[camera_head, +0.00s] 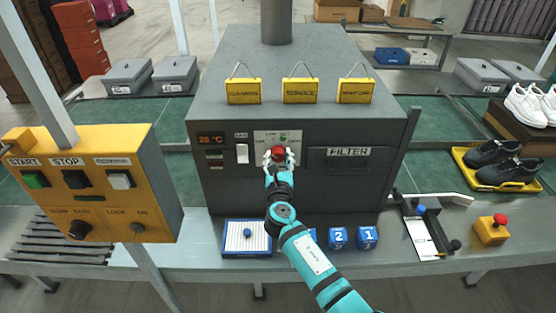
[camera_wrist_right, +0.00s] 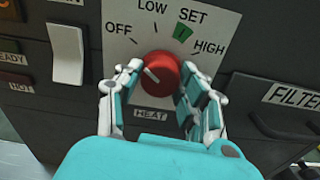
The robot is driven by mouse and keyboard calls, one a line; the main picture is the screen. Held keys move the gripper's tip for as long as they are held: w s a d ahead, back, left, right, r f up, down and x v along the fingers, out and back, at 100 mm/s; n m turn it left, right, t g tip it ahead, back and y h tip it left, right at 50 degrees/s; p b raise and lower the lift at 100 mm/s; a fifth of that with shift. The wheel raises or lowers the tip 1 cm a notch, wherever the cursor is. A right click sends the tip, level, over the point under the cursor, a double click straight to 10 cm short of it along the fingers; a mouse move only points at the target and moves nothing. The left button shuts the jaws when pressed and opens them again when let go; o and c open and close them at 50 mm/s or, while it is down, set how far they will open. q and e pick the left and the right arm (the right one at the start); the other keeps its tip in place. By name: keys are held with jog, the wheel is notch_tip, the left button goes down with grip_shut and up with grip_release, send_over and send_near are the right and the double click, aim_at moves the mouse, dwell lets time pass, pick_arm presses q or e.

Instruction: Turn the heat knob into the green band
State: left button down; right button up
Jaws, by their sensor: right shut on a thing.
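The red heat knob (camera_wrist_right: 160,70) sits on a white dial plate (camera_wrist_right: 125,22) marked OFF, LOW, SET and HIGH. The plate is on the front of the dark grey machine (camera_head: 340,190). The green band (camera_wrist_right: 182,33) lies under SET, between LOW and HIGH. The knob's white pointer line points to the upper left, on the OFF side, away from the green band. My right gripper (camera_wrist_right: 158,84) is shut on the knob, one finger on each side. In the head view the knob (camera_head: 278,153) shows between the fingers of the right gripper (camera_head: 279,158). My left gripper is not in view.
A white switch (camera_head: 242,153) and a small red display (camera_head: 210,139) are left of the dial. The FILTER panel (camera_head: 338,158) is to its right. A yellow control box (camera_head: 140,195) stands at left. A tray (camera_head: 230,252) and blue numbered blocks (camera_head: 367,236) lie below on the bench.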

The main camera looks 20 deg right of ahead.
jog(key=m+b, duration=0.2)
jog(key=m, duration=0.1)
jog(key=shift+f, duration=0.2)
jog(key=m+b, duration=0.2)
jog(key=m, duration=0.2)
jog(key=shift+m+b, duration=0.35)
jog(key=shift+m, duration=0.05)
jog(key=m+b, duration=0.2)
jog(key=m, duration=0.2)
jog(key=shift+m+b, duration=0.85)
jog(key=shift+m, duration=0.55)
jog(key=o, duration=1.2)
jog(key=shift+r, duration=0.15)
jog(key=shift+s, duration=0.1)
